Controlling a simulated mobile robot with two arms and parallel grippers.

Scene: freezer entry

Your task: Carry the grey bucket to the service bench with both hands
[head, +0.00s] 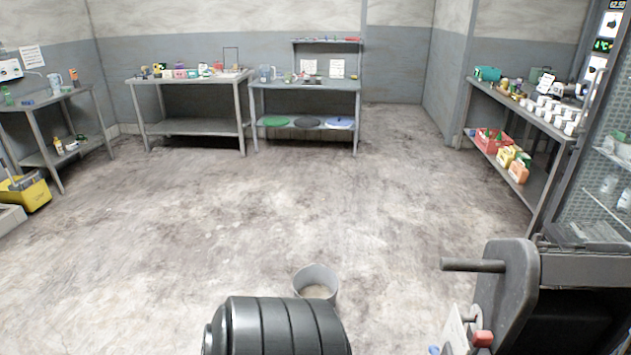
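A grey bucket (318,274) stands upright on the floor at the bottom middle of the head view. Its top is open and its pale inside shows. A dark ribbed shape in front hides part of its lower left side. Several grey benches stand along the walls, and I cannot tell by looks which is the service bench: one is at the far left (42,101), two are side by side at the back (190,80) (300,87), and one is at the right (540,121). Neither of my grippers is in view.
The concrete floor (250,210) between the bucket and the back benches is clear. A yellow mop bucket (30,196) stands at the left edge. A grey machine with a handle (510,285) fills the lower right. A glass-fronted cabinet (605,180) stands at the right edge.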

